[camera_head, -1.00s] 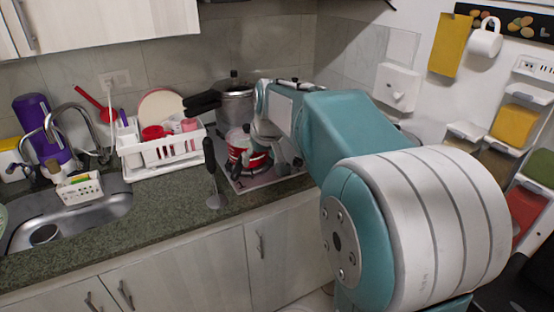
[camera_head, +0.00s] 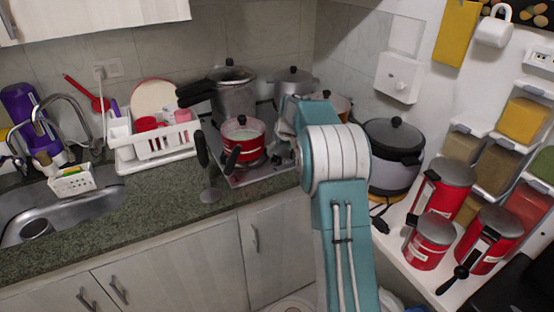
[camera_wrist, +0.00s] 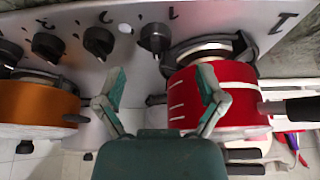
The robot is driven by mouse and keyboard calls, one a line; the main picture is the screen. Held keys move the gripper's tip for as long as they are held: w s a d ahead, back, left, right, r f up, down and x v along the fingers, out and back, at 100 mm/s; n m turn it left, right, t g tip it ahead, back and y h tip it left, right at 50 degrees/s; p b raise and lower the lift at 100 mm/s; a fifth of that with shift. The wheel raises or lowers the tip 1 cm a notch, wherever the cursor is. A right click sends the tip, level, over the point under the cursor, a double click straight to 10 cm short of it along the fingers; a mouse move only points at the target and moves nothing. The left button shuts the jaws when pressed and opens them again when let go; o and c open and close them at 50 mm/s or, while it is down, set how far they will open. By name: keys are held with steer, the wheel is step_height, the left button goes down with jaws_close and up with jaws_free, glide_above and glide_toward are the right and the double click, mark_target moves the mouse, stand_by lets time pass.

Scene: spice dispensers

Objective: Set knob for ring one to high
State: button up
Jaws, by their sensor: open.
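The stove's silver panel (camera_wrist: 215,18) shows in the wrist view with a row of several black knobs. The rightmost knob (camera_wrist: 155,38), closest to the large printed "1" (camera_wrist: 285,20), lies beyond my fingertips. Another knob (camera_wrist: 98,40) is to its left. Their exact settings are too small to tell. My gripper (camera_wrist: 162,85) is open and empty, its fingers spread below the knobs and touching none that I can see.
A red pot (camera_wrist: 225,100) sits close by my right finger; it also shows in the head view (camera_head: 243,147). An orange pot (camera_wrist: 35,103) is at the left. A rice cooker (camera_head: 393,165) is right of my arm.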

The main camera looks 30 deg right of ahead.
mark_target(279, 158)
steer(key=x, duration=0.2)
steer(key=d+x, duration=0.1)
steer(key=x, duration=0.2)
steer(key=shift+w+f, duration=0.1)
steer(key=shift+f, duration=0.1)
steer(key=shift+w+a+f, duration=0.15)
steer(key=shift+f, duration=0.15)
steer(key=shift+a, duration=0.15)
steer(key=c, duration=1.2)
